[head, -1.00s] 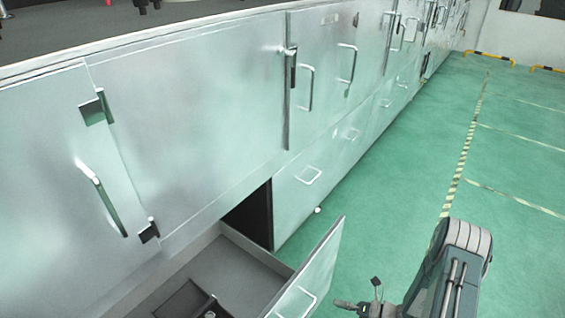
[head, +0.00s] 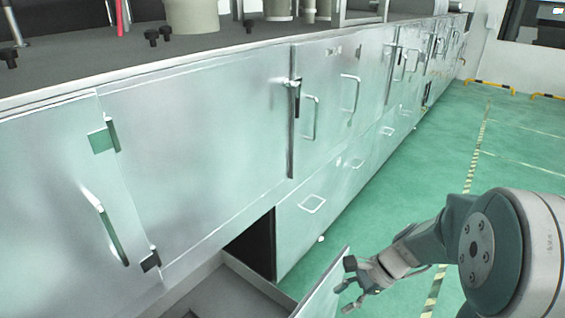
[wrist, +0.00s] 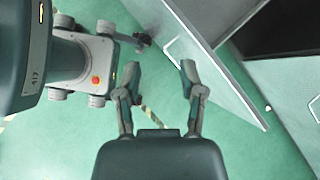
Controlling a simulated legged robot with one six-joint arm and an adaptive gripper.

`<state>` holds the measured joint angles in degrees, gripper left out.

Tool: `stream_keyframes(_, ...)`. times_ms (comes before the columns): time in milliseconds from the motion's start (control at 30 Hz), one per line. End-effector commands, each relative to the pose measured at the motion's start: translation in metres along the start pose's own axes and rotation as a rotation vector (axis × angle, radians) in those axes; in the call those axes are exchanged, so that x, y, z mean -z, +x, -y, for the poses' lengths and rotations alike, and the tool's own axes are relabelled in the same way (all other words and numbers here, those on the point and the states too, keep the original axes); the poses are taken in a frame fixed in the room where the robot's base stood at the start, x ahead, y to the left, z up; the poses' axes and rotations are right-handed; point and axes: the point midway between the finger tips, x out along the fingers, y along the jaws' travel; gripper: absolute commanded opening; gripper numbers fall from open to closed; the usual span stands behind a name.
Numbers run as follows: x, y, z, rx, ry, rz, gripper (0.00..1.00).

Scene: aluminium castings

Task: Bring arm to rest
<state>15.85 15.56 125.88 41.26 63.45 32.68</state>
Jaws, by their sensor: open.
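My gripper (head: 350,283) is at the lower right of the head view, beside the front panel of an open drawer (head: 325,287). Its fingers are apart and hold nothing. In the wrist view my gripper (wrist: 158,82) points over the green floor with both fingers spread. My arm bends in from the right edge of the head view. The inside of the drawer is mostly cut off at the bottom of the head view.
A long row of metal cabinets (head: 200,130) with handles runs along the left and back. Its grey worktop (head: 90,60) bears several vessels and black knobs. The green floor (head: 420,160) to the right is clear, with striped tape lines. Yellow-black barriers (head: 490,85) stand far back.

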Motion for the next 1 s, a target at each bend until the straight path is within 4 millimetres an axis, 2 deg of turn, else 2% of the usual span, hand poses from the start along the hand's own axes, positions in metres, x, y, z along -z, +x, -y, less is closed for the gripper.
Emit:
stream_keyframes(100, -0.024, -0.018, -0.011, -0.013, -0.190, -0.107, 0.51)
stream_keyframes(500, -0.078, -0.070, -0.058, -0.085, -0.789, -0.468, 0.51)
stream_keyframes(800, -0.107, -0.105, -0.095, -0.157, -1.199, -0.763, 0.51)
stream_keyframes(1000, -0.117, -0.121, -0.111, -0.201, -1.370, -0.908, 0.51)
